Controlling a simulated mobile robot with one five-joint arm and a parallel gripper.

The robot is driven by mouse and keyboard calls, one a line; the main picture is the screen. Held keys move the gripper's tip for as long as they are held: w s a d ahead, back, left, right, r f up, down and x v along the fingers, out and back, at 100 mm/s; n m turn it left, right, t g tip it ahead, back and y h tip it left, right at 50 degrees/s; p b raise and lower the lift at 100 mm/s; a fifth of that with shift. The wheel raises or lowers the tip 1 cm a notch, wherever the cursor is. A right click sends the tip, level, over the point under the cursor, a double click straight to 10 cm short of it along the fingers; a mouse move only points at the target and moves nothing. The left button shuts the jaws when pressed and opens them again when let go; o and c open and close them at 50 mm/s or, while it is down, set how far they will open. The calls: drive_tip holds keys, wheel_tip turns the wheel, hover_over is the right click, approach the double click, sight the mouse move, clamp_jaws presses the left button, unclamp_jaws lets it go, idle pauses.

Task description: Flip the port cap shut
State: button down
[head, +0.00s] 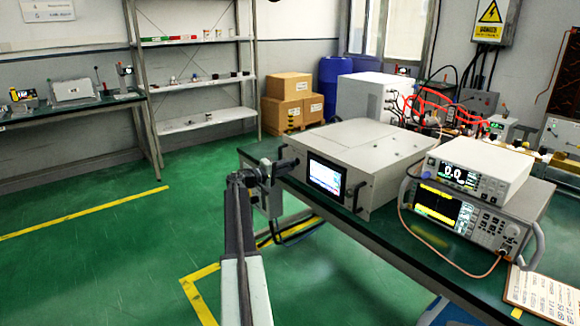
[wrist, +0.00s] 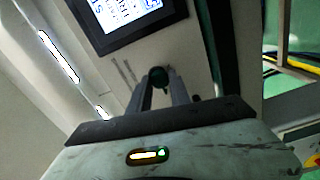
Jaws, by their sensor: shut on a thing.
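The microwave generator (head: 345,153) is a large pale box with a lit front screen (head: 326,177), standing on the dark green bench. In the wrist view its screen (wrist: 125,10) shows at the top, tilted. My gripper (head: 282,166) is at the left part of the generator's front. In the wrist view my gripper (wrist: 163,92) points at the pale front panel, its two fingers closed on a small dark round piece, which looks like the port cap (wrist: 159,75). The fingers hide part of it. The port behind it and the cap's hinge cannot be made out.
A dark handle (head: 358,196) stands out from the front panel right of the screen. Stacked instruments (head: 470,195) stand on the bench (head: 400,245) to the right. Shelves (head: 205,78) and cardboard boxes (head: 287,100) are behind. The green floor at left is clear.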

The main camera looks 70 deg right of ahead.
drive_tip(key=shift+w+a+r+n, duration=0.1)
drive_tip(key=shift+w+r+n, duration=0.1)
drive_tip(key=shift+n, duration=0.7)
drive_tip(key=c, duration=1.5)
unclamp_jaws()
drive_tip(key=v, duration=0.7)
drive_tip(key=shift+w+a, duration=0.2)
drive_tip(key=shift+a, duration=0.1)
